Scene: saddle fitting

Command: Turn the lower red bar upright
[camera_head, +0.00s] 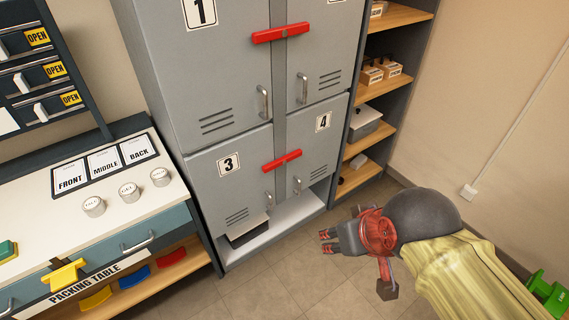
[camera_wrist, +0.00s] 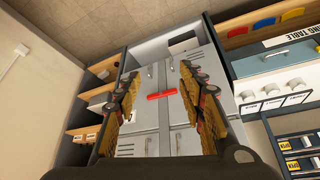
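The lower red bar (camera_head: 281,160) lies crosswise over the seam between locker doors 3 and 4, with a bare locker divider above and below it. In the wrist view, which is upside down, a red bar (camera_wrist: 162,95), apparently this one, shows between my fingers, some distance beyond them. The upper red bar (camera_head: 281,33) also lies crosswise, over the upper doors. My gripper (camera_head: 328,241) is to the right of and below the lower bar, apart from the locker. In the wrist view my gripper (camera_wrist: 160,88) has its fingers spread with nothing between them.
The locker's open bottom bay (camera_head: 285,231) holds a dark box. Open shelves (camera_head: 372,89) with boxes stand to the right, and the packing table (camera_head: 120,185) stands to the left. Floor in front of the locker is clear.

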